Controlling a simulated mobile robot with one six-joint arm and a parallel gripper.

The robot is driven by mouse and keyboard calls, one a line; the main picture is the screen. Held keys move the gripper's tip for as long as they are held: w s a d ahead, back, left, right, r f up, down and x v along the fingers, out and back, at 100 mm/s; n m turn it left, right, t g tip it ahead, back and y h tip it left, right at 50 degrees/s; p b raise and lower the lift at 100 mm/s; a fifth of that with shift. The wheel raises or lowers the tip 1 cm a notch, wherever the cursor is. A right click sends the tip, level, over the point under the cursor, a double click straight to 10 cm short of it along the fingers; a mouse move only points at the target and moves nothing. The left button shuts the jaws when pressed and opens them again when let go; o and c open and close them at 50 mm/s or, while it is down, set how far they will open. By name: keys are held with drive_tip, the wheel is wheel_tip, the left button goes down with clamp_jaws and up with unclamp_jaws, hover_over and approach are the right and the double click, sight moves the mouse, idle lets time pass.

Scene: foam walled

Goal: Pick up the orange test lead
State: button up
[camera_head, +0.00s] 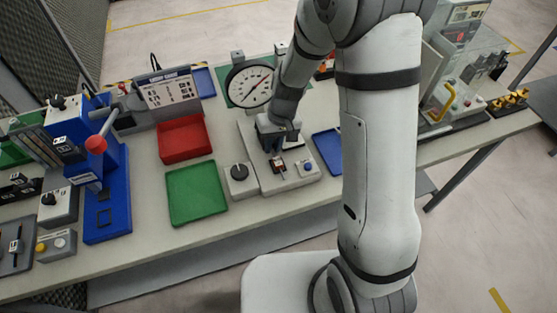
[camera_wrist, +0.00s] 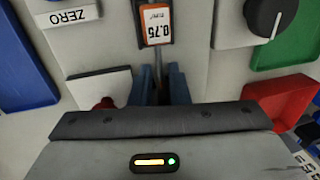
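A small dark piece with an orange-edged white label reading 0.75 (camera_wrist: 157,24) lies on the light grey fixture at the top middle of the wrist view. It looks like the orange test lead, and a thin grey stem runs from it towards my gripper. It also shows as a small orange and dark spot (camera_head: 278,164) in the head view. My gripper (camera_wrist: 161,82) points down at the fixture, its two blue fingers close together on either side of the stem. I cannot see whether they touch it. In the head view my gripper (camera_head: 275,146) is just above the fixture.
The fixture (camera_head: 262,180) carries a black knob (camera_head: 239,171) and a blue button (camera_head: 308,166). A green tray (camera_head: 197,193), a red bin (camera_head: 184,139) and a blue tray (camera_head: 327,150) stand around it. A round dial gauge (camera_head: 249,84) is behind. A blue press (camera_head: 101,180) stands left.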

drive_tip(key=shift+c, duration=0.2)
clamp_jaws()
